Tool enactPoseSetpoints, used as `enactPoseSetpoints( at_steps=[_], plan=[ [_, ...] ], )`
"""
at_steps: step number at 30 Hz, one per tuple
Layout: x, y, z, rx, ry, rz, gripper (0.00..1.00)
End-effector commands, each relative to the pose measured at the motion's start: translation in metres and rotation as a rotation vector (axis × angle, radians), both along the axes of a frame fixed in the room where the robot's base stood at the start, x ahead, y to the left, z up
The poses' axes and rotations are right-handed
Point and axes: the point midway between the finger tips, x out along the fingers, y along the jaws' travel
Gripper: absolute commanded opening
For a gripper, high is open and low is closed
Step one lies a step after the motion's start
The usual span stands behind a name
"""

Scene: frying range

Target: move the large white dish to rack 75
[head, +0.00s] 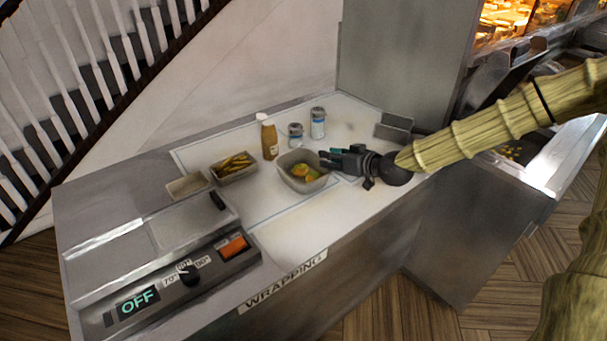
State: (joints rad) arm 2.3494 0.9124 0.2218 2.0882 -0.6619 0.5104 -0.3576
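A large whitish dish (291,181) holds orange and green food and sits on the pale mat of the wrapping counter. My gripper (326,160) reaches in from the right, with its fingers at the dish's right rim. The fingers are small and dark here, so I cannot tell whether they touch or grip the rim. No rack marked 75 can be made out in this view.
A tray of fries (234,173), a small shallow dish (187,187), a sauce bottle (269,138) and two jars (317,123) (295,135) stand near the dish. A heated-wrap unit with a dial (188,273) is at front left, reading OFF. Bare counter (300,226) lies in front.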

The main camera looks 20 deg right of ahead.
Motion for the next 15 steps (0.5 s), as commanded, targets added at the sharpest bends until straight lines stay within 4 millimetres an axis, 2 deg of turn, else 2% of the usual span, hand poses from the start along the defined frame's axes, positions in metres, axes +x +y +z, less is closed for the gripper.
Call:
enactPoseSetpoints(
  at_steps=[15],
  plan=[
    [0.028, 0.012, -0.018, 0.0, 0.002, 0.0, 0.29]
  ],
)
